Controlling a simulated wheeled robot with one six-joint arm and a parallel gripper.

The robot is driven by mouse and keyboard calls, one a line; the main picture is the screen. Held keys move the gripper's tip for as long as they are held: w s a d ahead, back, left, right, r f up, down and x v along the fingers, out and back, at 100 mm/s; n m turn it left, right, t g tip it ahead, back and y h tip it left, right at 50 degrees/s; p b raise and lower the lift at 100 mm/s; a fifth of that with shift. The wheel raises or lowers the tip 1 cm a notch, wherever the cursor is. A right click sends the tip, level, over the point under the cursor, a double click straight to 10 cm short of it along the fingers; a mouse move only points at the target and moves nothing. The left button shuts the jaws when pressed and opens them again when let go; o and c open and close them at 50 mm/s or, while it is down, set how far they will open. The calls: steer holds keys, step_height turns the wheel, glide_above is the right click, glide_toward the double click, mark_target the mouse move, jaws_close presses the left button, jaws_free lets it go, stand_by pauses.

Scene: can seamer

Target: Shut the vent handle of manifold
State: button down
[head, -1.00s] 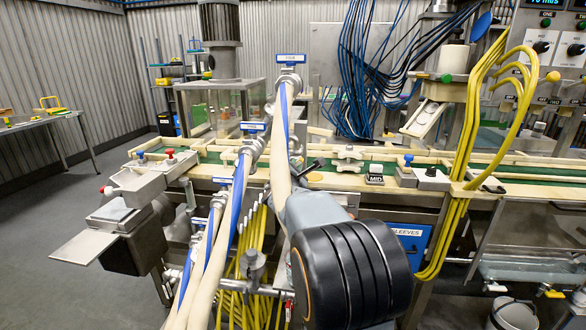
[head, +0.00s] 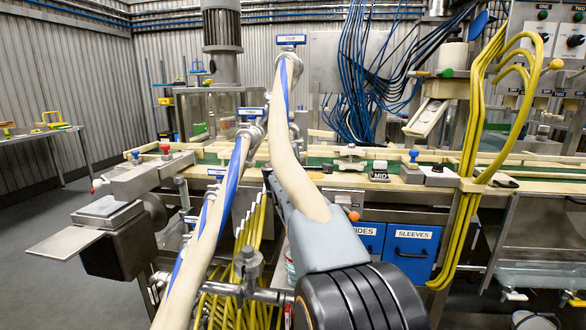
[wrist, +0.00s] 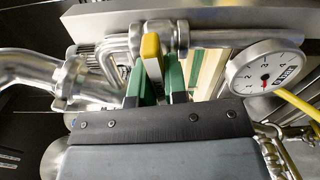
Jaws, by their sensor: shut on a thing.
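In the wrist view, the vent handle has a yellow grip (wrist: 150,46) and a paler shank. It sits at a metal valve body on the manifold's pipe (wrist: 215,38). My gripper (wrist: 156,80) has two green fingers, one on each side of the handle's lower part, and is shut on it. The handle stands nearly upright in this picture, tilted slightly. Its lower end is hidden between the fingers. In the head view my gripper and the handle are hidden behind the hoses and my arm.
A round dial gauge (wrist: 265,68) sits right of the handle, with a yellow hose (wrist: 300,104) below it. Thick bent metal pipes (wrist: 75,82) lie to the left. In the head view, cream-and-blue hoses (head: 212,215) cross in front, near a blue SLEEVES drawer (head: 411,252).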

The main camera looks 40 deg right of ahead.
steer(key=shift+f+m+b, duration=0.1)
steer(key=shift+m+b, duration=0.45)
steer(key=shift+m, duration=0.35)
steer(key=c, duration=1.1)
jaws_free()
steer(key=shift+c, duration=0.2)
steer(key=b+v, duration=0.1)
steer(key=v, duration=1.3)
steer(key=shift+d+r, duration=0.1)
steer(key=shift+r, duration=0.1)
